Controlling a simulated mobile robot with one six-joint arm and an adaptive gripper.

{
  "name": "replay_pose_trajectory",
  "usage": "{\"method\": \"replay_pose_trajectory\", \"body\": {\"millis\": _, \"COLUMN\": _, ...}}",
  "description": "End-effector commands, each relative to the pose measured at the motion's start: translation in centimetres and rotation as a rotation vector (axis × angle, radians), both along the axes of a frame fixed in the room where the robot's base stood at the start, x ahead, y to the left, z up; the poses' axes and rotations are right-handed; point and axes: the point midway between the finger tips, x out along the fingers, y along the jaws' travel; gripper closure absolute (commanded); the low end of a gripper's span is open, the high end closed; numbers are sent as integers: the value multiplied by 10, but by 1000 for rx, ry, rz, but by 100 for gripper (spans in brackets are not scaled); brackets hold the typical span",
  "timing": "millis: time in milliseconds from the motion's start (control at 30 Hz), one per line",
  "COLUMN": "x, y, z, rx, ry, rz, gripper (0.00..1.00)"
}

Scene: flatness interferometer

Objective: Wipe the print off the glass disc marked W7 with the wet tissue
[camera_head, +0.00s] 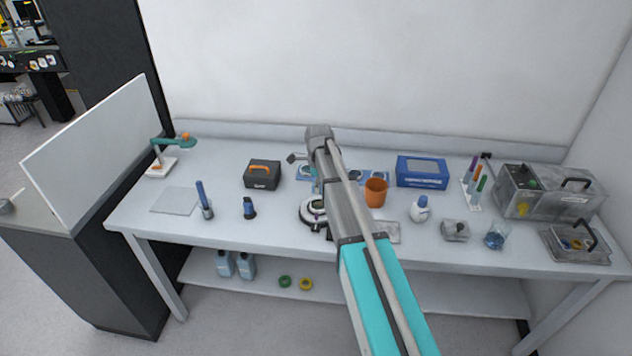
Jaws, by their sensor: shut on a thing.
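My arm (349,205) reaches over the bench from the front, and its far end stands above the middle of the bench. The jaws are hidden behind the arm, and I cannot make out a wet tissue. A blue mat or tray (332,181) with small round pale pieces lies behind the arm, partly covered by it. A round white and black piece (313,211) sits on the bench just left of the arm, also partly covered. No W7 mark or print is readable, so I cannot tell which piece is that disc.
An orange cup (376,192), a white bottle (420,209) and a blue box (422,171) stand right of the arm. A black box (262,174) and a blue pen in a holder (204,200) stand left. Grey metal cases (548,190) fill the right end.

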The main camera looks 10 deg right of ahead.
Motion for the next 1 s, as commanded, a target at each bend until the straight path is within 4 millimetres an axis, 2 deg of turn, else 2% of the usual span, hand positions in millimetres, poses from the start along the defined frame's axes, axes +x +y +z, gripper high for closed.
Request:
{"method": "replay_pose_trajectory", "body": {"millis": 33, "x": 11, "y": -1, "z": 0, "rx": 0, "ry": 0, "rz": -5, "gripper": 98}}
{"method": "replay_pose_trajectory", "body": {"millis": 200, "x": 22, "y": -1, "z": -1, "rx": 0, "ry": 0, "rz": -15, "gripper": 98}}
{"method": "replay_pose_trajectory", "body": {"millis": 700, "x": 23, "y": 0, "z": -2, "rx": 0, "ry": 0, "rz": -15, "gripper": 98}}
{"method": "replay_pose_trajectory", "body": {"millis": 1000, "x": 23, "y": 0, "z": -15, "rx": 0, "ry": 0, "rz": -14, "gripper": 98}}
